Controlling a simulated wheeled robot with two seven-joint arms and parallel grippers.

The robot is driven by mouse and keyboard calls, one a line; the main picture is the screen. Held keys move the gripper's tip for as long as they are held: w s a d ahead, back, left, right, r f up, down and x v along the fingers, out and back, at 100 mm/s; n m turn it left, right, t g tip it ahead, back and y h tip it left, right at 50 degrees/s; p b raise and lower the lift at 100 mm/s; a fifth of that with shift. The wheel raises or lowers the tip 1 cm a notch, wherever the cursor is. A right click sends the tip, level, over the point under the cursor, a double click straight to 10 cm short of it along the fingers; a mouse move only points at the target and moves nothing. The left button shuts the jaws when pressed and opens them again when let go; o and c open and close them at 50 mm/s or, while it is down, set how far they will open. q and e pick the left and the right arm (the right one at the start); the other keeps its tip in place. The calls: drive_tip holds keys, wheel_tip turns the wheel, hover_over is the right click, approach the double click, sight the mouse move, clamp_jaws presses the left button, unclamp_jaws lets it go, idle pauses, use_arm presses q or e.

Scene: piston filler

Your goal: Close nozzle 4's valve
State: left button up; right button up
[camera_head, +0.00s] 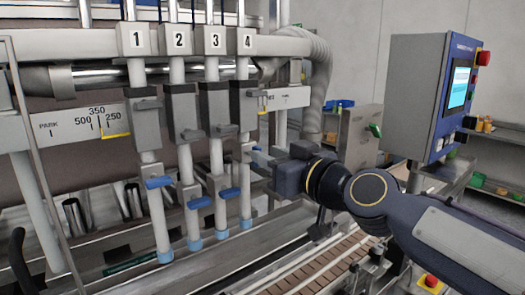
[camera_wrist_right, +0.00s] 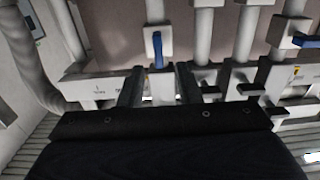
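Nozzle 4 (camera_head: 244,190) is the rightmost of the numbered nozzles, under the tag 4 (camera_head: 247,41). Its blue valve handle (camera_wrist_right: 157,50) shows in the wrist view, lying along the pipe on the pale valve body. In the head view only a small blue piece of it (camera_head: 256,148) shows beside my gripper. My right gripper (camera_head: 262,162) is at nozzle 4, coming from the right. In the wrist view its two dark fingers (camera_wrist_right: 159,88) stand apart on either side of the nozzle line, with the handle just beyond the tips. Contact cannot be told. My left gripper is out of view.
Blue handles of nozzle 1 (camera_head: 158,182), nozzle 2 (camera_head: 199,202) and nozzle 3 (camera_head: 229,193) stick out sideways close by. A grey hose (camera_head: 318,75) hangs behind my right wrist. A conveyor (camera_head: 318,264) runs below, and a control panel (camera_head: 430,95) stands at right.

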drive_tip(key=shift+x, duration=1.2)
clamp_jaws()
